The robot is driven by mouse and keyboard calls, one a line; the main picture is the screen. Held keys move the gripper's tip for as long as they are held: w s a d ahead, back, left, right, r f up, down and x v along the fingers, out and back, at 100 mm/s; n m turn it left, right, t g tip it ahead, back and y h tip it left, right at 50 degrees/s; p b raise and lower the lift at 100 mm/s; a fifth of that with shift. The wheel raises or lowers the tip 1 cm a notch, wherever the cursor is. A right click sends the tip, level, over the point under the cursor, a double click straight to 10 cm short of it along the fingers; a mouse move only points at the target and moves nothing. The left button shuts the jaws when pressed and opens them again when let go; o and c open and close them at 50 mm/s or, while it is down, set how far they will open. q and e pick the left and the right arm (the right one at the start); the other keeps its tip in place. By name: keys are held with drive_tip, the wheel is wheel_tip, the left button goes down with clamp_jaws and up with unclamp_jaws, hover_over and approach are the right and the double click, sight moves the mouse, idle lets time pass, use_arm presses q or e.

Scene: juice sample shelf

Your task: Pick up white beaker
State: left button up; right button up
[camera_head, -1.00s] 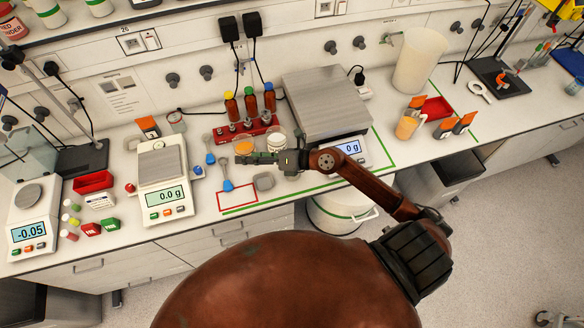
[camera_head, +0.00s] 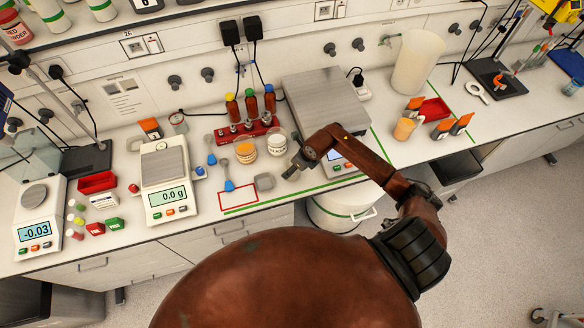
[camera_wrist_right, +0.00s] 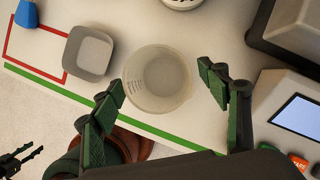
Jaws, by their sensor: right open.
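A clear, whitish round beaker (camera_wrist_right: 158,80) with graduation marks stands on the bench in the right wrist view, seen from above. My right gripper (camera_wrist_right: 160,88) is open, with a green-padded finger on either side of the beaker in that view; contact is not visible. In the head view my right gripper (camera_head: 294,170) is low over the bench, in front of the scale, and hides most of that beaker. A larger whitish beaker (camera_head: 418,62) stands at the back right. My left gripper is not seen in the head view.
A grey square dish (camera_wrist_right: 88,52) stands just left of the beaker. A large scale (camera_head: 325,105) is behind the gripper. Two labelled tubs, orange (camera_head: 245,153) and white (camera_head: 276,144), and a red rack (camera_head: 248,131) stand behind. A dark pronged shape (camera_wrist_right: 20,160) is unclear.

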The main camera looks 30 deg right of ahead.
drive_tip(key=shift+x, duration=1.1)
drive_tip(key=c, duration=1.3)
